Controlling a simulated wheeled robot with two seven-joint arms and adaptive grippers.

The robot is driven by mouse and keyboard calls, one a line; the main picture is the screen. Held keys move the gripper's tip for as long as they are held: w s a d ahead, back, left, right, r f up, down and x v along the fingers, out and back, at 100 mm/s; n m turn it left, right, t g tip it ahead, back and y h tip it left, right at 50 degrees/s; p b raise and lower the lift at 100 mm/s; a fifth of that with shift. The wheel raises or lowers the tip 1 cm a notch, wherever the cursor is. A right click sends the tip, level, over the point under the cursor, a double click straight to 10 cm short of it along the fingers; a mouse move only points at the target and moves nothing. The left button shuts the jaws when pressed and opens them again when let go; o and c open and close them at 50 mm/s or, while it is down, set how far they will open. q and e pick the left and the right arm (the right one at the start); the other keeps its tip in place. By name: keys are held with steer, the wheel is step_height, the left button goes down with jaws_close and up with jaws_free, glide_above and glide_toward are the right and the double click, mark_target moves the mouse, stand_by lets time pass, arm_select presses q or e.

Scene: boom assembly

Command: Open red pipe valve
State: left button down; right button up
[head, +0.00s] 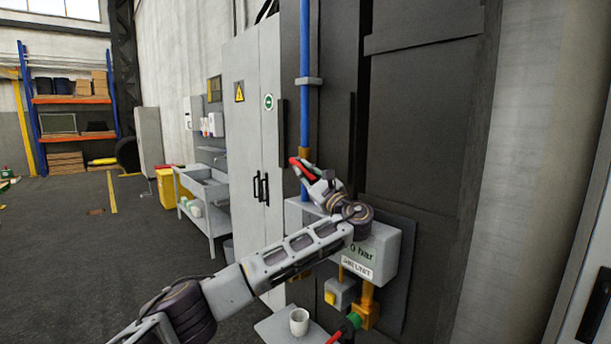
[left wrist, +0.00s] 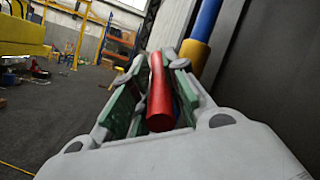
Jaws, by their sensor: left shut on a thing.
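The red valve handle (head: 294,162) is at the brass-coloured fitting (head: 305,154) on the vertical blue pipe (head: 304,50), above the air unit box. My left gripper (head: 304,168) is at the handle, with my arm coming up from the lower left. In the left wrist view, the red handle (left wrist: 160,95) runs lengthwise between the green-padded fingers (left wrist: 157,92), which are shut on it. The blue pipe (left wrist: 206,22) and its brass-coloured fitting (left wrist: 193,55) stand just beyond, to the right. The valve body is mostly hidden. My right gripper is not in view.
The grey air unit box (head: 385,255) sits below my left wrist. A second red lever (head: 336,337) shows at the bottom edge. Grey cabinet doors (head: 255,130) are left of the pipe.

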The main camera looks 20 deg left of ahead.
arm_select(q)
steer(key=c, duration=1.4)
jaws_free()
steer(key=shift+w+d, duration=0.1)
steer(key=shift+o, duration=0.2)
steer(key=shift+v, duration=0.75)
steer(key=s+d, duration=0.7)
steer(key=d, duration=0.2)
steer(key=shift+s, duration=0.3)
steer(key=shift+c, duration=0.5)
